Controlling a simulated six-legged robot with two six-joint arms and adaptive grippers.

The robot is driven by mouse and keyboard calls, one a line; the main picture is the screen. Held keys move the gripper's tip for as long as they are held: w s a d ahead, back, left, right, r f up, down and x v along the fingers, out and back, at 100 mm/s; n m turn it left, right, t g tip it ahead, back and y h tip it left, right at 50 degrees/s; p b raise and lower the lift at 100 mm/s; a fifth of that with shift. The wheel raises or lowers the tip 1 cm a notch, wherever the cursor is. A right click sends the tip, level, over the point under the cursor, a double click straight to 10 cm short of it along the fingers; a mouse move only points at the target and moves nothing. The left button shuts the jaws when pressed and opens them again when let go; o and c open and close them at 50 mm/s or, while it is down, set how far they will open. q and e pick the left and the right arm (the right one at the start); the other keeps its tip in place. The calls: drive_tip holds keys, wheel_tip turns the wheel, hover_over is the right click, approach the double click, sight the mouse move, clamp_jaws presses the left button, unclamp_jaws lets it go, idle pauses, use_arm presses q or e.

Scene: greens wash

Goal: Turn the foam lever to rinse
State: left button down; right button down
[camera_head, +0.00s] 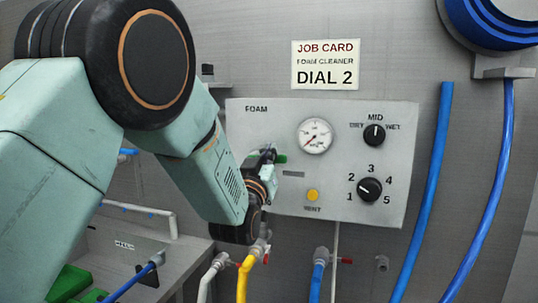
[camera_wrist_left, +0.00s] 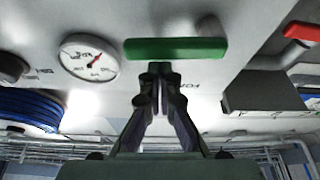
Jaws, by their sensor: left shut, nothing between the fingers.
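The foam lever has a green handle (camera_head: 281,158) and sits under the FOAM label on the white panel (camera_head: 240,118). In the head view it is mostly hidden behind my left gripper (camera_head: 268,154). In the left wrist view the whole green lever (camera_wrist_left: 176,48) shows, lying level across the picture. There my left gripper (camera_wrist_left: 158,70) is shut and empty, its fingertips at the lever's long edge near the middle. I cannot tell whether they touch it. My right gripper is in neither view.
The panel also carries a gauge (camera_head: 315,136), a MID knob (camera_head: 374,135), a numbered dial (camera_head: 369,189) pointing near 2 and a yellow button (camera_head: 312,195). A job card (camera_head: 325,65) reads DIAL 2. Hoses and red-handled valves (camera_head: 340,260) crowd below; a blue hose (camera_head: 430,180) hangs right.

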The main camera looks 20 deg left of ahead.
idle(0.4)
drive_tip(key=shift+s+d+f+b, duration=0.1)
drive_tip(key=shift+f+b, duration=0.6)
drive_tip(key=shift+b, duration=0.05)
